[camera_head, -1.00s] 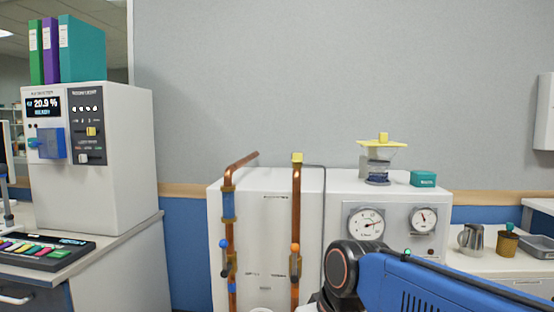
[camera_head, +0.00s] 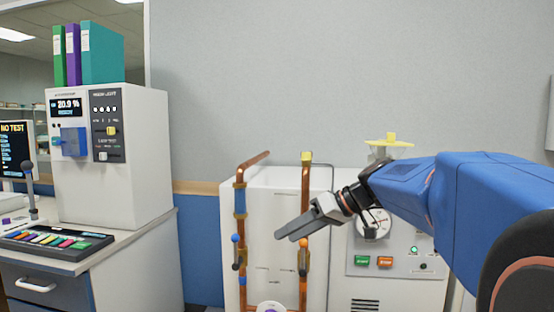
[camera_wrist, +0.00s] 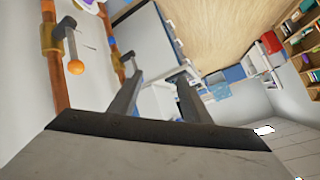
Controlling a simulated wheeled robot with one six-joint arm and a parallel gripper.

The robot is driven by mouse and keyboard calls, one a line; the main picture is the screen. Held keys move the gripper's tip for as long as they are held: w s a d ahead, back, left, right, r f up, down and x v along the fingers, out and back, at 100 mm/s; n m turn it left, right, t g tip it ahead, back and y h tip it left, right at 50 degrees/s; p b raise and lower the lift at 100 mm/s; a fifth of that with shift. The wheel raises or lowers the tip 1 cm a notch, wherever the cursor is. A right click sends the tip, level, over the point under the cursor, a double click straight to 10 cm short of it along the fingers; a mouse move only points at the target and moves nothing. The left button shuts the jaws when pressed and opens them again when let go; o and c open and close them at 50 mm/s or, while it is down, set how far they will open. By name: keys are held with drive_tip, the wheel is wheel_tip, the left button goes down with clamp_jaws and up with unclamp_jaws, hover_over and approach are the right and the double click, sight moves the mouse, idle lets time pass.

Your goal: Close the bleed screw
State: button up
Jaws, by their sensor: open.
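Two copper pipes rise in front of the white cabinet in the head view. The right pipe (camera_head: 305,200) has a yellow cap (camera_head: 307,157) on its top end. A second yellow piece (camera_head: 389,141) sits on the unit at right, partly hidden by my arm. I cannot tell for sure which part is the bleed screw. My gripper (camera_head: 284,234) is open and empty, below the yellow cap and in front of the right pipe's middle. In the wrist view its fingers (camera_wrist: 159,78) stand apart with nothing between them.
The left pipe (camera_head: 240,205) has a blue-knobbed lever (camera_head: 235,239). The right pipe has an orange-knobbed lever, which also shows in the wrist view (camera_wrist: 75,67). A bench with an analyser (camera_head: 100,190) stands at left. Space above the pipes is clear.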

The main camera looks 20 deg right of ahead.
drive_tip(key=w+d+r+n+t+y, duration=0.1)
drive_tip(key=w+d+r+t, duration=0.4)
drive_tip(key=d+r, duration=0.45)
drive_tip(key=n+t+y, duration=0.1)
drive_tip(key=n+t, duration=0.1)
drive_tip(key=n, duration=0.1)
approach(306, 156)
drive_tip(key=w+d+x, duration=0.1)
drive_tip(key=x, duration=1.3)
drive_tip(key=shift+w+r, duration=0.15)
drive_tip(key=shift+m, duration=0.3)
drive_tip(key=c, duration=1)
